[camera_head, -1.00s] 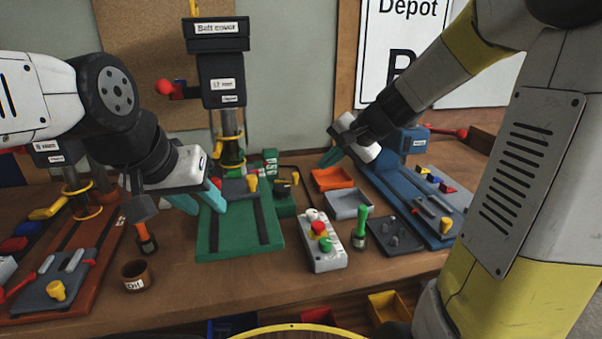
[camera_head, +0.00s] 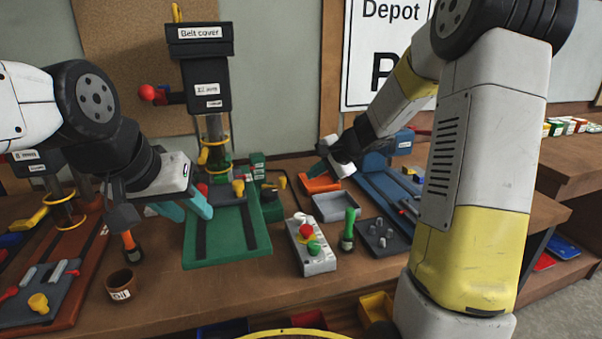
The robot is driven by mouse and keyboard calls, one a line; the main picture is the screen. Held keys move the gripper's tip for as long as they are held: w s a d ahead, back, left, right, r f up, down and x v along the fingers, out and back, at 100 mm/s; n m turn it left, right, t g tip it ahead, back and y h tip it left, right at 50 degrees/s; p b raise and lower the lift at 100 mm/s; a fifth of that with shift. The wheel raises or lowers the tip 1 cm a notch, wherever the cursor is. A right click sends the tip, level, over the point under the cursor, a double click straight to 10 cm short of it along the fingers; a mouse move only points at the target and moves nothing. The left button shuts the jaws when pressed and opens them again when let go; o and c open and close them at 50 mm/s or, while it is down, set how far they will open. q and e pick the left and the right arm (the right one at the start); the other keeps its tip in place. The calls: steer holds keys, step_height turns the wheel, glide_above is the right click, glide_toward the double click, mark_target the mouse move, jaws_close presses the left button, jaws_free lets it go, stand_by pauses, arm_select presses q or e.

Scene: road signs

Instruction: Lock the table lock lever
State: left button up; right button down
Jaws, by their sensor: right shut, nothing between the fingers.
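The middle drill press (camera_head: 208,80), labelled "Belt cover", stands behind a green table (camera_head: 228,242). Yellow collar parts (camera_head: 205,156) sit on its column, and a red handle end (camera_head: 203,188) shows at the table's back left. I cannot tell which is the table lock lever. My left gripper (camera_head: 187,211), with cyan fingers, hangs over the table's left edge, just in front of the red end. Its fingers look apart, with nothing seen between them. My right gripper (camera_head: 326,168) is shut and empty by the orange tray, its fingers partly hidden.
A grey button box (camera_head: 311,250), a green-handled tool (camera_head: 348,230) and a grey tray (camera_head: 336,206) stand right of the green table. An orange-handled tool (camera_head: 129,242) and an oil cup (camera_head: 122,283) stand to its left. A blue press base (camera_head: 375,175) lies further right.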

mark_target(285, 183)
steer(key=x, duration=0.3)
steer(key=w+r+x, duration=0.1)
steer(key=x, duration=0.3)
steer(key=a+r+x, duration=0.1)
steer(key=x, duration=0.3)
steer(key=shift+w+f, duration=0.2)
steer(key=shift+w, duration=0.15)
